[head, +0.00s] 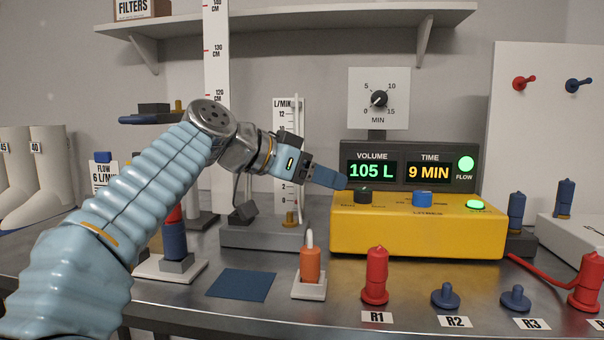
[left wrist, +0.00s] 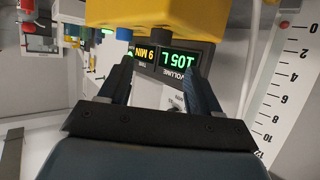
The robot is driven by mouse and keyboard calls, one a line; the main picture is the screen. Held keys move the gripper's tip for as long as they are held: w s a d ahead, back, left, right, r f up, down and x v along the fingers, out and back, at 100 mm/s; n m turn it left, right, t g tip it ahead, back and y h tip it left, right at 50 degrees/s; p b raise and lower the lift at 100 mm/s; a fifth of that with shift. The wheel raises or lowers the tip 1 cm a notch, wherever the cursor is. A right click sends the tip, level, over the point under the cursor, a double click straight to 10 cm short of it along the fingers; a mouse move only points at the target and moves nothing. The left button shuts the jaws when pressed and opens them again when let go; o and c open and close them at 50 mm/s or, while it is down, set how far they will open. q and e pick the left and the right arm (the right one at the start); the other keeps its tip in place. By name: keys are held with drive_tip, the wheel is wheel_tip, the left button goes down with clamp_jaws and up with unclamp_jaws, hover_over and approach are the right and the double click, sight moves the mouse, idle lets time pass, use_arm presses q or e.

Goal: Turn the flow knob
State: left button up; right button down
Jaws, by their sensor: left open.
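A yellow pump unit (head: 415,235) stands on the bench in the head view and shows upside down at the top of the left wrist view (left wrist: 150,12). Its top carries a dark knob (head: 363,197) at the left and a blue knob (head: 422,198) in the middle. The small labels under them are too blurred to tell which one is the flow knob. My left gripper (head: 342,181) is open and empty, its blue fingertips just left of and slightly above the dark knob, apparently not around it. In the left wrist view the open fingers (left wrist: 157,66) point toward the unit. My right gripper is out of view.
A display (head: 405,170) behind the unit reads 105 L and 9 MIN. A flow meter with an L/MIN scale (head: 288,115) stands left of the unit, close to my arm. An orange bottle (head: 310,266) and a red plug (head: 376,275) stand in front.

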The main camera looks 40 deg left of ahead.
use_arm(q)
drive_tip(key=shift+v, duration=2.35)
